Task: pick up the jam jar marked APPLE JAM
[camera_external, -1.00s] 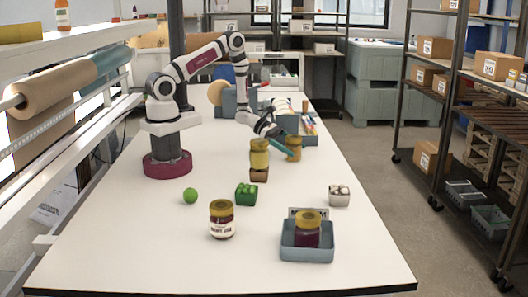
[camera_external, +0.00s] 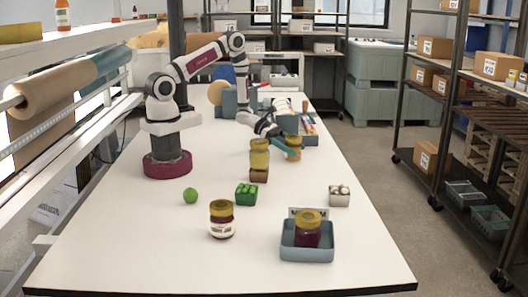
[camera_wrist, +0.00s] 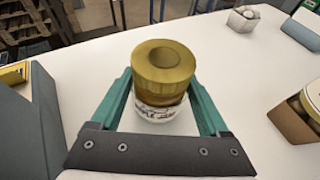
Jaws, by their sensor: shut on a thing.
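My gripper (camera_external: 287,150) is shut on an amber jar with a gold lid (camera_external: 294,142), beyond the stacked jar. In the wrist view the same jar (camera_wrist: 163,68) stands upright between the teal fingers of my gripper (camera_wrist: 159,90). Its white label is partly hidden and I cannot read it. I cannot tell whether its base touches the table.
A dark red jar (camera_external: 221,222) stands at the front, and another (camera_external: 307,236) sits in a blue-grey tray (camera_external: 307,255). A green ball (camera_external: 190,195), a green box (camera_external: 246,195) and a pale box (camera_external: 339,200) lie mid-table. Bins (camera_external: 310,138) stand behind my gripper.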

